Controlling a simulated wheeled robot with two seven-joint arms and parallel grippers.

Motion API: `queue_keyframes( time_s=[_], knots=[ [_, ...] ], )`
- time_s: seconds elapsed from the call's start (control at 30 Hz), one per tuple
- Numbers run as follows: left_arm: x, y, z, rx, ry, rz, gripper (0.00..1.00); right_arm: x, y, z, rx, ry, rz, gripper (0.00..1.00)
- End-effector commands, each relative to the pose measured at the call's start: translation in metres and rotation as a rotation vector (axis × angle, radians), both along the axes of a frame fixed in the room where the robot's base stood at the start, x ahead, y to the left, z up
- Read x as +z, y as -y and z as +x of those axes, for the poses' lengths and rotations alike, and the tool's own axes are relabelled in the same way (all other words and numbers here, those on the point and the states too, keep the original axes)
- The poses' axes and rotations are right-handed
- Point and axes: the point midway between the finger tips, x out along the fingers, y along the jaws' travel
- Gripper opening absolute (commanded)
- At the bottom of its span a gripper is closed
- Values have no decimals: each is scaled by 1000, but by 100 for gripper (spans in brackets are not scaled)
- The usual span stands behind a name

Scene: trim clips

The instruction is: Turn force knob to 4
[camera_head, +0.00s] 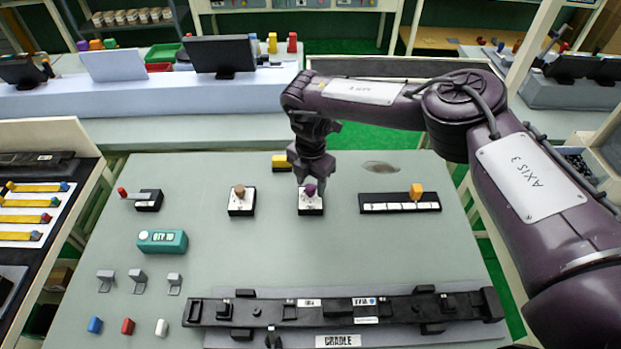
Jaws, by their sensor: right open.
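A purple knob (310,188) sits on a small white-faced, black-edged block on the grey-green table. A brown knob (239,191) sits on a similar block to its left. The markings on both are too small to read, so I cannot tell which is the force knob or where either points. My right gripper (311,177) points down at the purple knob, its open fingers just above or around its top; I cannot tell if they touch it. The gripper partly hides that block's back edge. My left gripper is not in view.
An orange-handled slider (416,192) is to the right, a red-tipped lever (123,193) to the left. A teal display box (162,241), grey clips (136,281) and a long black cradle (340,309) are nearer. The table's middle is clear.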

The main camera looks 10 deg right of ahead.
Motion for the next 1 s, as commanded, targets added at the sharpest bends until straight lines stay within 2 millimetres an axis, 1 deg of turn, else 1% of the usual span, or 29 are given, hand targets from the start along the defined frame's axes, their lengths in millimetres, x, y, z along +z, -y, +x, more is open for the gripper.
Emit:
queue_keyframes(
  time_s=[0.03, 0.1, 0.3, 0.37, 0.6, 0.67, 0.87, 1.0],
  knots=[
    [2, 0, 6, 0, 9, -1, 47, -2, 0, 0, 1, 0, 0, 48],
    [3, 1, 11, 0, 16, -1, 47, -4, 0, 0, 2, 1, 1, 48],
    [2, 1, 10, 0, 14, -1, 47, -5, 0, 0, 1, 1, 1, 48],
    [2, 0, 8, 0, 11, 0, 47, -5, 0, 0, 1, 1, 1, 42],
    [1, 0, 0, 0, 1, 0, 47, -4, 0, 0, 1, 1, 1, 10],
    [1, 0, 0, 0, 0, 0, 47, -4, 0, 0, 1, 1, 1, 4],
    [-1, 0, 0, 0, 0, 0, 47, -5, 0, 0, 14, 1, 1, 4],
    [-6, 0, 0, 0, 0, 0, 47, -6, 0, 1, 58, 2, 1, 4]
  ],
)
